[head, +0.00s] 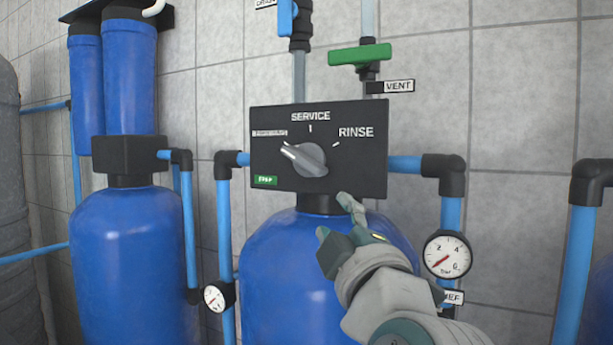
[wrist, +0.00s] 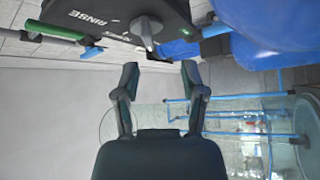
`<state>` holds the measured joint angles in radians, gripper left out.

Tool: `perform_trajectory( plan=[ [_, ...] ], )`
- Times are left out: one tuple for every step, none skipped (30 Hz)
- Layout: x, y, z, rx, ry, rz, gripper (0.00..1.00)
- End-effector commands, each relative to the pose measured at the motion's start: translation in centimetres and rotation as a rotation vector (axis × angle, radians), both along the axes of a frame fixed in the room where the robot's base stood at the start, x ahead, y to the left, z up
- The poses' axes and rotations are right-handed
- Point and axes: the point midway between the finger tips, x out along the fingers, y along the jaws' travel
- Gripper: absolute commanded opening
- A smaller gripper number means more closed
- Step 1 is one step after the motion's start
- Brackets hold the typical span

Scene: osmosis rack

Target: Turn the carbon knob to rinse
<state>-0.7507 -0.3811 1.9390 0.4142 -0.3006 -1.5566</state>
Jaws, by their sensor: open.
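The carbon knob (head: 305,159) is a grey knob on a black control panel (head: 352,172) in the head view. Its pointer is turned to the upper left, toward a small label that I cannot read clearly. SERVICE is marked at the top of the panel and RINSE at the upper right. The knob also shows near the top of the wrist view (wrist: 146,30). My gripper (head: 338,217) is below and to the right of the knob, apart from it. In the wrist view my gripper (wrist: 160,78) has its two fingers spread with nothing between them.
A blue tank (head: 275,265) stands under the panel, and another blue tank (head: 130,260) is at the left. A green valve handle (head: 360,56) is above the panel. A pressure gauge (head: 447,254) and blue pipes (head: 405,163) are at the right.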

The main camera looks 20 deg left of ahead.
Motion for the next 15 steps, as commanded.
perform_trajectory(
  plan=[
    [-0.3, 0.7, 0.8, 0.0, -0.036, -0.001, 0.54],
    [-0.4, 0.8, 1.2, 0.0, -0.053, -0.004, 0.54],
    [-0.6, 1.0, 1.6, 0.001, -0.072, -0.009, 0.54],
    [-0.6, 1.1, 1.7, -0.001, -0.082, -0.011, 0.54],
    [-0.7, 1.2, 1.9, -0.002, -0.088, -0.014, 0.54],
    [-0.6, 1.3, 2.0, -0.001, -0.094, -0.016, 0.54],
    [-0.5, 1.4, 2.1, -0.002, -0.096, -0.017, 0.54],
    [-0.3, 1.5, 2.2, -0.001, -0.096, -0.017, 0.54],
    [0.0, 1.7, 2.3, -0.003, -0.096, -0.018, 0.54],
    [0.3, 1.9, 2.4, -0.003, -0.095, -0.018, 0.54],
    [0.7, 2.1, 2.6, -0.003, -0.095, -0.019, 0.54],
    [1.2, 2.5, 2.7, -0.004, -0.094, -0.018, 0.54],
    [1.5, 2.7, 2.9, -0.003, -0.094, -0.018, 0.54],
    [2.0, 3.0, 3.1, -0.003, -0.093, -0.018, 0.54],
    [2.5, 3.4, 3.4, -0.003, -0.094, -0.018, 0.54]
  ],
)
